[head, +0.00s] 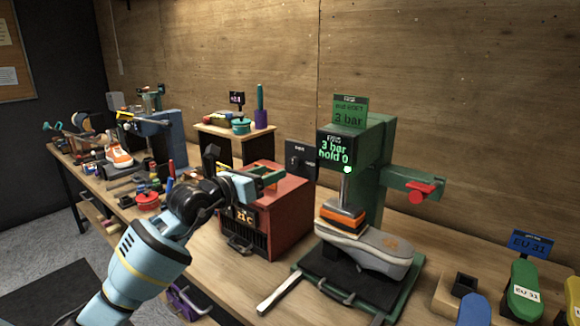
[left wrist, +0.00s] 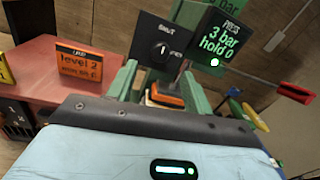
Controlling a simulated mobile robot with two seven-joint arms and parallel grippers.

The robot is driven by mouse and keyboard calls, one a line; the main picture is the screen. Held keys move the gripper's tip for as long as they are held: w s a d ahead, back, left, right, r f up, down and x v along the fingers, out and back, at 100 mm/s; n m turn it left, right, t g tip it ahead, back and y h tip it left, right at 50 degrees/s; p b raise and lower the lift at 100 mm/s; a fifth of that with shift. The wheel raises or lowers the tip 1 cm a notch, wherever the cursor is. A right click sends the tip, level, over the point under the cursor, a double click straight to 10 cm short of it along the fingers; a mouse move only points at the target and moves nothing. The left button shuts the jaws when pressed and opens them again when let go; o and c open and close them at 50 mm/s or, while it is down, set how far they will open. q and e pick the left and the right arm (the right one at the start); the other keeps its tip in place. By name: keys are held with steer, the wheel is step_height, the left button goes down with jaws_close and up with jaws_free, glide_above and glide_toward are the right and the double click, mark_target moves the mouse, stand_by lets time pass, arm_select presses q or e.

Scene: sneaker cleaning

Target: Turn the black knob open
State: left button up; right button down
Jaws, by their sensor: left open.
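The black knob (left wrist: 163,50) is a small round dial with a white mark on a dark panel, seen in the left wrist view. In the head view the dark panel (head: 302,158) stands behind the red box, left of the green press. My left gripper (head: 272,175) is open and empty above the red box, in front of and apart from the panel. In the left wrist view its green fingers (left wrist: 158,88) are spread, with the knob above the gap between them. My right gripper is not in view.
The red box (head: 278,205) is below my gripper. The green press (head: 375,165) reads "3 bar hold 0" and has a red lever (head: 422,191). A grey sneaker (head: 375,250) lies under it. Colored shoe forms (head: 523,290) stand at right. Tools crowd the bench at left.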

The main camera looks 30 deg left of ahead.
mark_target(292, 165)
arm_select(q)
steer(key=shift+w+d, duration=0.25)
steer(key=shift+w, duration=1.05)
steer(key=shift+w+d, duration=0.3)
steer(key=shift+w, duration=0.95)
steer(key=shift+w+d, duration=0.25)
steer(key=shift+w, duration=1.05)
steer(key=shift+f, duration=0.1)
steer(key=c, duration=0.9)
